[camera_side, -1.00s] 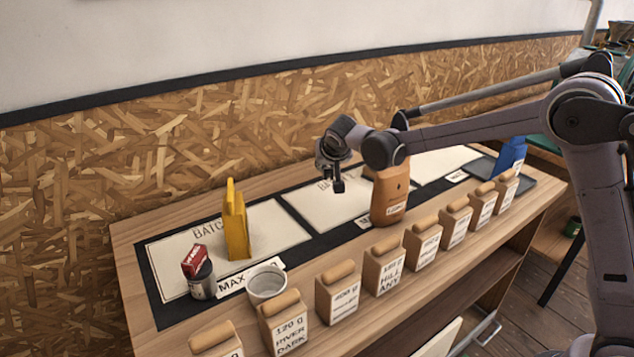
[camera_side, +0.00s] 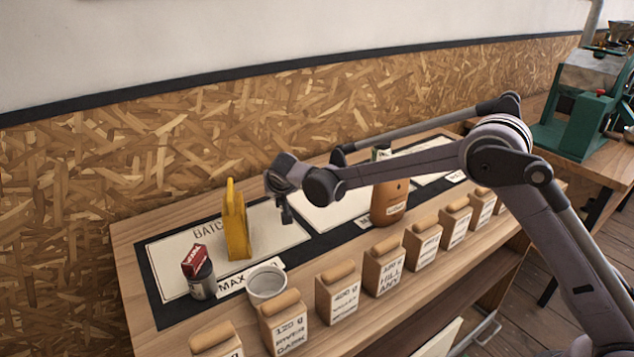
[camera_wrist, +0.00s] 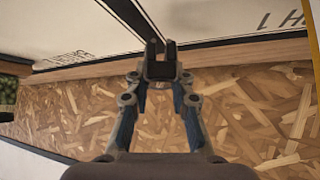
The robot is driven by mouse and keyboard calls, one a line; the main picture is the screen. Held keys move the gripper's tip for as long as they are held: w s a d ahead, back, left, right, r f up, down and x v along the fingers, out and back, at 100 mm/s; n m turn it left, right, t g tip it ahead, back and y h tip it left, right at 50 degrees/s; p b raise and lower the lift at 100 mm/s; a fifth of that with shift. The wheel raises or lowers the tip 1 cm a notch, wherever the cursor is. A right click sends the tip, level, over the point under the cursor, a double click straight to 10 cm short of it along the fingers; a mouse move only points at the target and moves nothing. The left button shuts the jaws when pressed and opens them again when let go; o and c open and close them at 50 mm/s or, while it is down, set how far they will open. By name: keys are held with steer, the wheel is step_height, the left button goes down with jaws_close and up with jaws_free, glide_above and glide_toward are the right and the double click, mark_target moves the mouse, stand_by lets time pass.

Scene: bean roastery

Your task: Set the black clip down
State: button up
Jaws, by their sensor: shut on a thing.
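My gripper (camera_side: 285,205) hangs over the sorting mat (camera_side: 165,309), to the right of the yellow bag (camera_side: 237,225) in the side view. It is shut on a small black clip (camera_side: 287,216), which shows dark below the jaws and above the mat. In the wrist view the fingertips (camera_wrist: 161,58) point toward the black-edged pale cards, with the dark clip (camera_wrist: 160,70) between them. The clip's outline is hard to separate from the dark fingers.
A small red box (camera_side: 195,261) sits on a metal can (camera_side: 202,283) at the mat's left. A white cup (camera_side: 267,284) stands near the front. A pale card (camera_side: 335,212) right of the gripper looks bare.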

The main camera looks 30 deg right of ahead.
steer(key=shift+f, duration=2)
steer(key=o, duration=0.9)
steer(key=shift+f, duration=0.1)
steer(key=shift+c, duration=0.2)
